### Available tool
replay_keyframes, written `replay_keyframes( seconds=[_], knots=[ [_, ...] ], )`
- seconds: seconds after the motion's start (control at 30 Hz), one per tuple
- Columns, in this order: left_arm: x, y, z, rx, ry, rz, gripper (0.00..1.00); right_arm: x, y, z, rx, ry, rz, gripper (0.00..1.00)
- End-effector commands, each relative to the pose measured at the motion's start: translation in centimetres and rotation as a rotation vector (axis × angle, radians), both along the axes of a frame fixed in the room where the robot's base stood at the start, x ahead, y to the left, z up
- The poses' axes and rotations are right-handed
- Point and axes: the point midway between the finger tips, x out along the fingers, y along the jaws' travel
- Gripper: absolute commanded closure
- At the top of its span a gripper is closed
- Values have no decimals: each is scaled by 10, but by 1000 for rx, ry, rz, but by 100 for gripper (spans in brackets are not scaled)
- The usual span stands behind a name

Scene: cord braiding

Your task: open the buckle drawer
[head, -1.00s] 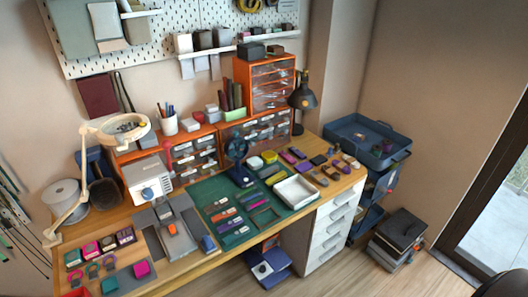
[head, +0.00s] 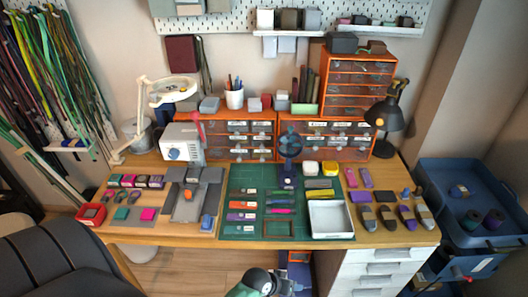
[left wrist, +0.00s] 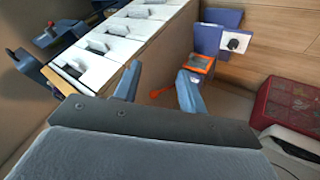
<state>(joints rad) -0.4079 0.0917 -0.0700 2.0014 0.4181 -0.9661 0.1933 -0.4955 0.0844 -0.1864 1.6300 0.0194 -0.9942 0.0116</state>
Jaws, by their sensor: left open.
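Two orange cabinets with clear, labelled small drawers stand at the back of the desk, a left one (head: 238,140) and a right one (head: 326,141). A taller orange drawer cabinet (head: 358,85) stands behind the right one. A white drawer unit (head: 380,268) is under the desk's right end; it also shows in the left wrist view (left wrist: 104,47). I cannot read which drawer is for buckles; the drawers look shut. My left gripper (left wrist: 159,72) is open and empty, low in front of the desk, apart from the white drawers. My right gripper is not in view.
The desk top (head: 150,233) holds a green mat (head: 240,222), a white tray (head: 330,219), a small fan (head: 290,146) and a black lamp (head: 390,110). A blue cart (head: 460,210) stands at right, a dark chair (head: 50,262) at front left. An orange box (left wrist: 200,64) is below the desk.

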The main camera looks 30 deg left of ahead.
Motion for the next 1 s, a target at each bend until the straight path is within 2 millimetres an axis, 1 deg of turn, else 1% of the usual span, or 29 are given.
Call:
replay_keyframes(
  seconds=[0.03,0.2,0.4,0.5,0.6,0.77,0.87,0.97,1.0],
  knots=[
    [14,0,18,-54,-35,29,59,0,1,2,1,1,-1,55],
    [48,-1,76,-238,-128,110,59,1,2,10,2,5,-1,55],
    [75,1,136,-422,-212,176,59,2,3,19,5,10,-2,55],
    [85,3,164,-510,-248,204,59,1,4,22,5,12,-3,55],
    [97,8,186,-600,-279,237,59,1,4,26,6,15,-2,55],
    [121,20,208,-759,-321,315,59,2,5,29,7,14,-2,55],
    [140,33,217,-870,-346,380,59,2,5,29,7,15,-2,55],
    [160,49,228,-1000,-373,455,59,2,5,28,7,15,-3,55],
    [168,57,232,-1058,-384,489,59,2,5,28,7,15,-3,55]
  ],
)
